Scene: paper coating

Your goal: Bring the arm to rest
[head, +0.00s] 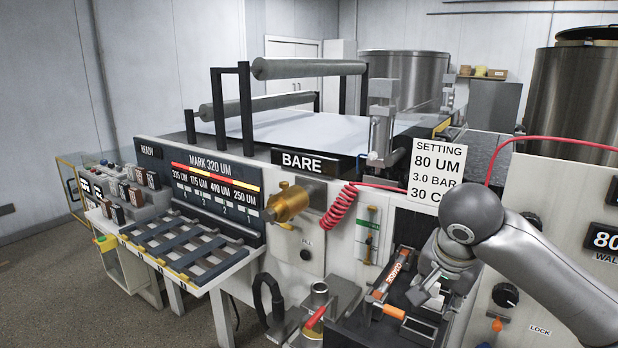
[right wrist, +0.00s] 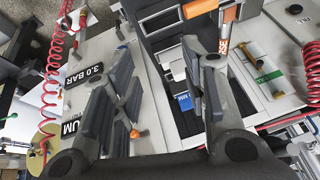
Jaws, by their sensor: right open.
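My right arm comes in from the right in the head view, bent at a grey joint. Its gripper (head: 438,290) hangs over the right part of a black tray (head: 350,318) at the front of the machine. In the right wrist view the two dark fingers of the gripper (right wrist: 155,85) stand wide apart with nothing between them. A small blue-labelled piece (right wrist: 183,102) lies in a dark slot beyond the fingers, apart from them as far as I can tell. My left gripper is not in view.
An orange-ended tool (head: 392,278) lies on the tray, left of my gripper. A coiled red hose (head: 340,207) hangs at the machine front. A panel with a knob (head: 505,295) stands close on the right. A slotted rack (head: 185,245) is at left; open floor lies beyond it.

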